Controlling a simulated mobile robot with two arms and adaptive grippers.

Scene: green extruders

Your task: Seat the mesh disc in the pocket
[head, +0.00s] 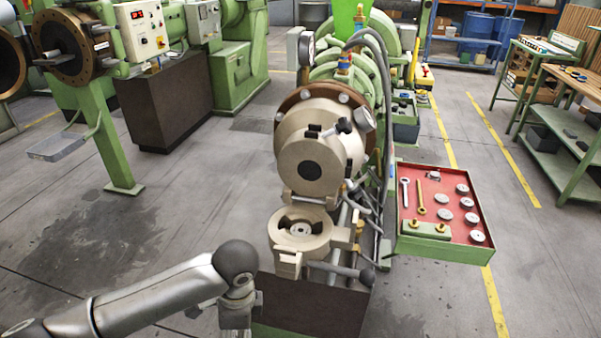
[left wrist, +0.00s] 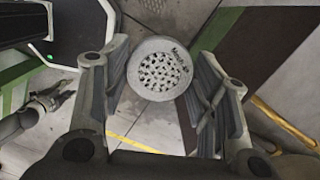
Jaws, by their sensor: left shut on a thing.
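The mesh disc (left wrist: 158,70) is a round grey plate with many small holes and dark lettering near its rim. It sits between the two fingers of my left gripper (left wrist: 160,84) in the left wrist view, with its perforated face visible. The gripper is shut on it. In the head view my left arm comes in at the lower left, and the disc cannot be made out there. A beige ring-shaped housing with a round pocket (head: 301,229) is open below the extruder's beige head (head: 310,155). My left wrist is left of and nearer than this housing.
A red-lined tray (head: 438,254) on the right holds several grey discs (head: 471,218), a wrench (head: 405,192), a brass tool (head: 420,197) and a green block with brass knobs (head: 427,230). A black ball-ended lever (head: 350,271) sticks out beside the housing.

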